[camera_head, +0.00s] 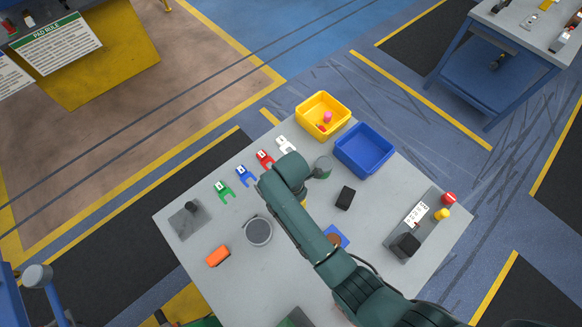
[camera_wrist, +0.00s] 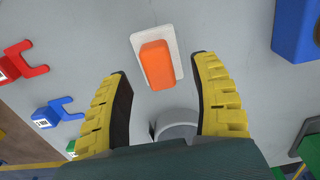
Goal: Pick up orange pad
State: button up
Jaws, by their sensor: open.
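The orange pad (camera_wrist: 156,66) is a small rounded block on a white plate (camera_wrist: 172,40), on the grey table, in the wrist view. My gripper (camera_wrist: 162,72) is open and empty, with its yellow, dark-lined fingers to the left and right of the pad as seen from above. I cannot tell the height gap, and no touch shows. Another orange block (camera_head: 217,256) lies at the table's left front.
Red (camera_head: 265,159), blue (camera_head: 245,176), green (camera_head: 224,190) and white (camera_head: 285,145) forked pieces line the table's far left edge. A black block (camera_head: 345,197) lies right of my arm.

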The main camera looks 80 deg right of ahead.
notch_tip(320, 180, down, 3)
jog(key=shift+f, duration=0.2)
grip_shut()
